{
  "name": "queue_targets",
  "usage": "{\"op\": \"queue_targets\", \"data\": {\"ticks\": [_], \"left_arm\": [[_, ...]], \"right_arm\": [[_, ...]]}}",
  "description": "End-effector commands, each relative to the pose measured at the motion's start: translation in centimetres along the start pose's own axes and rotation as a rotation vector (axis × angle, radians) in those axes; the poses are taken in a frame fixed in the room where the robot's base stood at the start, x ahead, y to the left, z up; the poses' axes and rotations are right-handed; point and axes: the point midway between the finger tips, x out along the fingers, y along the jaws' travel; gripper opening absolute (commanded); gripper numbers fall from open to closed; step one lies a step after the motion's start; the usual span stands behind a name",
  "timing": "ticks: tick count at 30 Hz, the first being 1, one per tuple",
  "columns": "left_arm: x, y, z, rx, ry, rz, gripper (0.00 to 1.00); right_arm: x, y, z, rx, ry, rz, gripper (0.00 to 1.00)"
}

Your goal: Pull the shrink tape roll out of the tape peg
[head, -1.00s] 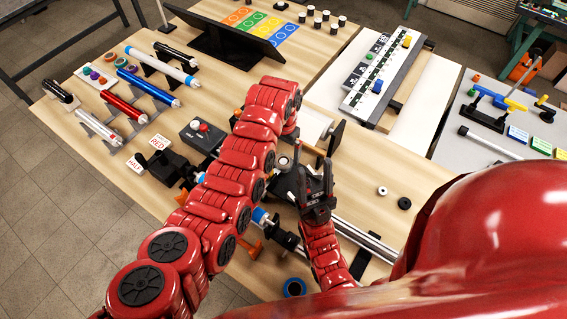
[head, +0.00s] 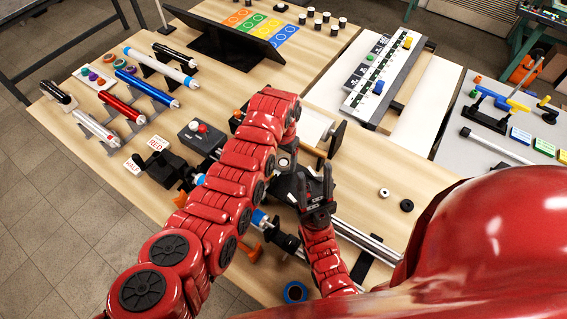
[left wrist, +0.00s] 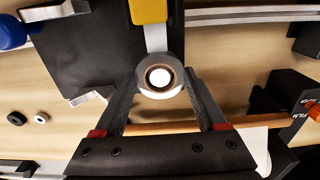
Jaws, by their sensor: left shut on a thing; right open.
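The shrink tape roll (left wrist: 160,91) shows end-on in the left wrist view as a pale ring with a brown inner rim and a bright white centre. My left gripper (left wrist: 160,78) is shut on it, one finger on each side. I cannot tell whether the white centre is the tape peg, or whether the roll is still around it. A white strip (left wrist: 156,38) runs from the roll to a yellow block (left wrist: 149,10). My right gripper (head: 317,180) is open and empty, close to the left one.
A dark plate (left wrist: 95,50) lies behind the roll. Metal rails (head: 368,242) run at the front right.

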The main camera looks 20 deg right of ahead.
Motion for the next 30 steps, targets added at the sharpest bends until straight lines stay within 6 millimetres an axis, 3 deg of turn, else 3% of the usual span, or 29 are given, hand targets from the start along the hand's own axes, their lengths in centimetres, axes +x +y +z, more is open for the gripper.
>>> {"op": "queue_targets", "data": {"ticks": [5,10,17,24,30], "left_arm": [[-0.1,0.0,0.0,0.0,0.0,0.0,0.19],[-1.4,0.0,0.0,0.0,0.0,0.001,0.19],[-5.8,-0.1,-0.1,-0.002,0.004,-0.001,0.19],[-10.2,-0.1,-0.2,0.0,0.006,-0.001,0.19],[-12.2,-0.1,-0.1,-0.001,0.003,-0.001,0.19]], "right_arm": [[0.1,0.0,0.0,0.0,0.0,0.0,0.5],[0.8,0.0,-0.1,0.0,0.0,0.0,0.5],[2.5,0.1,-0.4,0.0,0.0,0.0,0.5],[2.5,0.1,-0.4,0.0,0.0,0.0,0.5],[2.2,0.1,-0.4,0.0,0.0,0.0,0.5]]}}
